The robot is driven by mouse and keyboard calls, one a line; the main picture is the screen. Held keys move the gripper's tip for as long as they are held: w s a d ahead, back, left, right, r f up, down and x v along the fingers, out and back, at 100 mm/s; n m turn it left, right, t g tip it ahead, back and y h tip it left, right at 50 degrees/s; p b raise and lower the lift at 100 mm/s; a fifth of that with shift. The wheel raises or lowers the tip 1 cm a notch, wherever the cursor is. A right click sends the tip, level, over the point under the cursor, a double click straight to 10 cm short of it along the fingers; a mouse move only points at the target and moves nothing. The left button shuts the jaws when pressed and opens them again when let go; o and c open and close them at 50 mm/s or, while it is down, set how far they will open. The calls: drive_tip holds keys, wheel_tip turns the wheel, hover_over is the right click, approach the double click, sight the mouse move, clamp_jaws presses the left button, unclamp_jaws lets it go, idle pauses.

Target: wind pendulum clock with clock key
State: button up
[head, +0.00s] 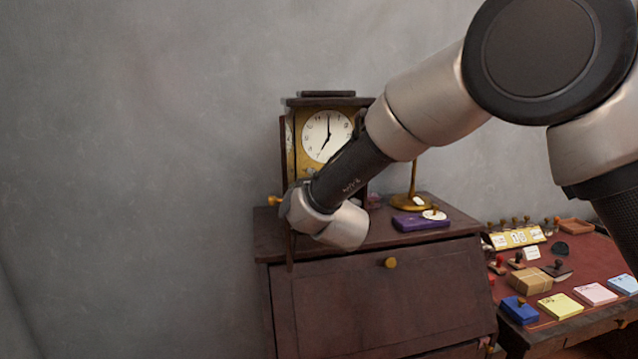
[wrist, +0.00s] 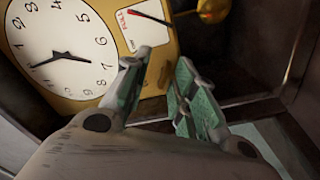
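The pendulum clock (head: 292,148) stands on top of a dark wooden cabinet against the wall, with a white dial (head: 318,134) and a yellow front. In the wrist view the dial (wrist: 60,45) is tilted at the left. Beside it is a white gauge card (wrist: 150,32) marked FULL with a red pointer. A shiny brass round piece (wrist: 213,10) shows at the top. In the head view my arm hides the gripper and the clock's lower part. I cannot identify a clock key.
A small orange-brown knob (head: 275,200) shows left of my wrist. On the cabinet (head: 340,300) are a purple box (head: 421,222) and a brass stand (head: 411,203). A red-topped desk (head: 590,255) at the right holds stamps, pads and a parcel (head: 530,281). The left wall is bare.

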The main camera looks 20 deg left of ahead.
drive_tip(key=shift+f, duration=0.1)
drive_tip(key=v, duration=1.2)
drive_tip(key=shift+d+r, duration=0.15)
drive_tip(key=shift+r, duration=0.1)
